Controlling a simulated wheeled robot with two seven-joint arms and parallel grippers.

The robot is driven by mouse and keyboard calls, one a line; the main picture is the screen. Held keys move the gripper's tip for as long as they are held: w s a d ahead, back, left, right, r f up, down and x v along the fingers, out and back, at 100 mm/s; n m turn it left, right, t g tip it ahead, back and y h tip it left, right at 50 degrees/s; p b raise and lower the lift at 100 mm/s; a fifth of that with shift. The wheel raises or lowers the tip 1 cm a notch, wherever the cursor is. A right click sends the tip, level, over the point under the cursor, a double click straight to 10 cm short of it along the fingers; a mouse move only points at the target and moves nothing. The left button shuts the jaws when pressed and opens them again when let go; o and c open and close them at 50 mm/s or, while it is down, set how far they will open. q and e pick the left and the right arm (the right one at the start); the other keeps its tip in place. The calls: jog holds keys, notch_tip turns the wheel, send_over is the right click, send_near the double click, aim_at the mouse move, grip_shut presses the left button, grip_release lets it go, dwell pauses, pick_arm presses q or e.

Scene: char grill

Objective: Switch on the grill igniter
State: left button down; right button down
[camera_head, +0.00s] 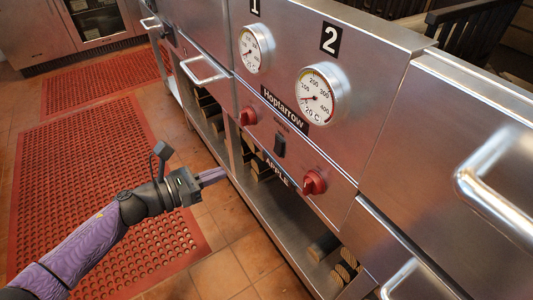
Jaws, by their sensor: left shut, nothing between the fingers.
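The steel grill front (350,133) fills the right of the view. A small black rocker switch (280,145) sits on its panel between two red knobs, one at left (248,116) and one at right (314,182). My left gripper (222,174) is shut and empty. It points right toward the panel and appears in front of the lower shelf, left of and a little below the switch, apart from it. My right gripper is not in view. Which way the switch is set is too small to tell.
Two round dials, left (254,49) and right (322,95), sit above the knobs. Metal handles stick out at left (206,70) and right (495,185). An open lower shelf (262,208) holds logs. Red perforated mats (75,150) cover the tiled floor at left.

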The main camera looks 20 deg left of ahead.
aim_at(276, 152)
pick_arm(q)
jog(key=b+x, duration=0.3)
jog(key=x, duration=0.8)
jog(key=shift+w+d+f, duration=0.2)
jog(key=shift+w+d, duration=0.05)
jog(key=shift+w, duration=0.05)
jog(key=shift+w+d, duration=0.3)
jog(key=shift+w, duration=0.1)
